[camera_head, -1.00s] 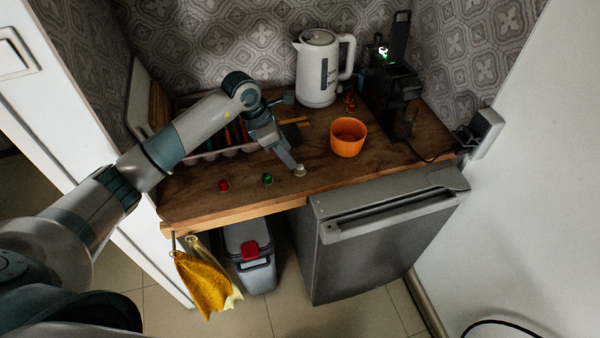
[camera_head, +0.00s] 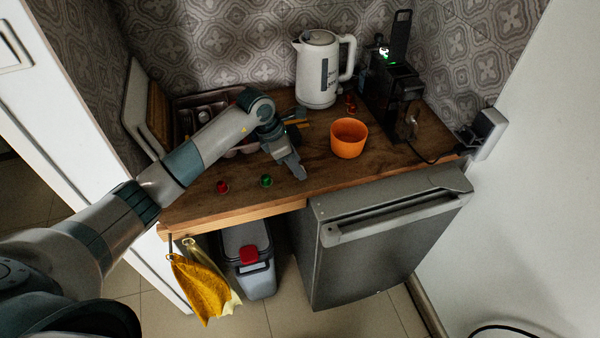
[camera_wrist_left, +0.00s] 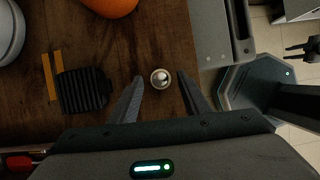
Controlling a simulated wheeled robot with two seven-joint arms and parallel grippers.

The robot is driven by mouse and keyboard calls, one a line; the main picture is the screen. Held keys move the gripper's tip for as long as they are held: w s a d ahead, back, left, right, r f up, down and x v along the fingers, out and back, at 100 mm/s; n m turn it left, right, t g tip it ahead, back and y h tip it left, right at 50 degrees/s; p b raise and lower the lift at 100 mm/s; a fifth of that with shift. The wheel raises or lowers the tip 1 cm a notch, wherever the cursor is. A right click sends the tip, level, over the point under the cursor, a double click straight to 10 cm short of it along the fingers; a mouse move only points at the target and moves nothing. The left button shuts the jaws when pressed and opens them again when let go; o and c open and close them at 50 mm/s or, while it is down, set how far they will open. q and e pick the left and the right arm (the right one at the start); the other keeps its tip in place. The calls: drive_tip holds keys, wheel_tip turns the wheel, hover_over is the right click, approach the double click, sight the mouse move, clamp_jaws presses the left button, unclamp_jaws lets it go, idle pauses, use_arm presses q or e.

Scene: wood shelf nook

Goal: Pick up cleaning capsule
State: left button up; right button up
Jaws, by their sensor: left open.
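The cleaning capsule, which I take to be the small silver-white capsule (camera_wrist_left: 160,79), stands on the wooden counter in the left wrist view. It lies between the tips of my left gripper's two open fingers, with a visible gap on each side. In the head view my left gripper (camera_head: 297,172) points down near the counter's front edge and hides this capsule. A green capsule (camera_head: 266,181) and a red capsule (camera_head: 222,187) stand to its left. I cannot make out my right gripper.
An orange cup (camera_head: 348,138) stands right of the gripper. A white kettle (camera_head: 318,69) and a black coffee machine (camera_head: 396,88) stand behind. A drawer tray (camera_head: 203,99) sits at the back left. A grey appliance (camera_head: 385,236) is below the counter's right part.

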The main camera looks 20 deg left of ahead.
use_arm(q)
drive_tip(key=shift+w+d+f, duration=0.15)
drive_tip(key=shift+f, duration=0.4)
drive_tip(key=shift+r, duration=0.1)
clamp_jaws()
